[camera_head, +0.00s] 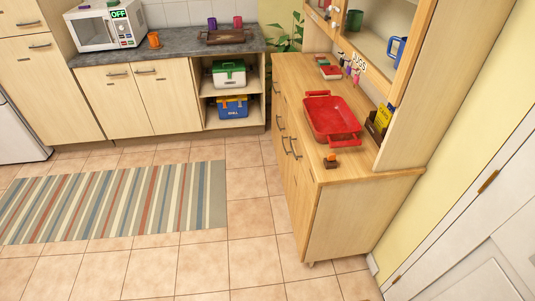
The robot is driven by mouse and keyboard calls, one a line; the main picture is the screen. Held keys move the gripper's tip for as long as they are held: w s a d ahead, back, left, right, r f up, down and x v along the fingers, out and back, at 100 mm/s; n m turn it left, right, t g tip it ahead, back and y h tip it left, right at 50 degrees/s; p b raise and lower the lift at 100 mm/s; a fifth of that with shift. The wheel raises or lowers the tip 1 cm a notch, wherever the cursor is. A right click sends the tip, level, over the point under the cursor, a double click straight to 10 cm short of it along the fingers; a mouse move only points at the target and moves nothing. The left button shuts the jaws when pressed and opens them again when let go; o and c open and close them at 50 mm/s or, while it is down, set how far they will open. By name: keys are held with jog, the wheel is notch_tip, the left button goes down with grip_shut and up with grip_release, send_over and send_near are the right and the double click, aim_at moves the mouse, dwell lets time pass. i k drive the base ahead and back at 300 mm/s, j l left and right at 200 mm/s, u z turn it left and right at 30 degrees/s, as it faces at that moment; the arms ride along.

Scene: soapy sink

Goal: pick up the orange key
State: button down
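Several small coloured items, apparently keys (349,70), hang or stand by a small lettered sign (359,63) at the back of the wooden sideboard. They are too small to tell whether one of them is orange. A small brown block with an orange part (331,160) sits on the sideboard's near edge, in front of the red tray; I cannot tell what it is. My gripper is not in view.
The wooden sideboard (350,172) bears a red tray (319,105) and a dark box holding yellow packets (377,122). A microwave (95,30) and an orange mug (154,40) stand on the far grey counter. A striped rug (110,205) lies on open tiled floor.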

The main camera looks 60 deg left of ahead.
aim_at(331, 157)
jog(key=u, duration=1.8)
jog(key=z, duration=1.9)
jog(key=u, duration=1.9)
jog(key=i+u, duration=0.2)
jog(key=i, duration=0.35)
jog(key=i+l+u, duration=0.15)
jog(key=i, duration=0.35)
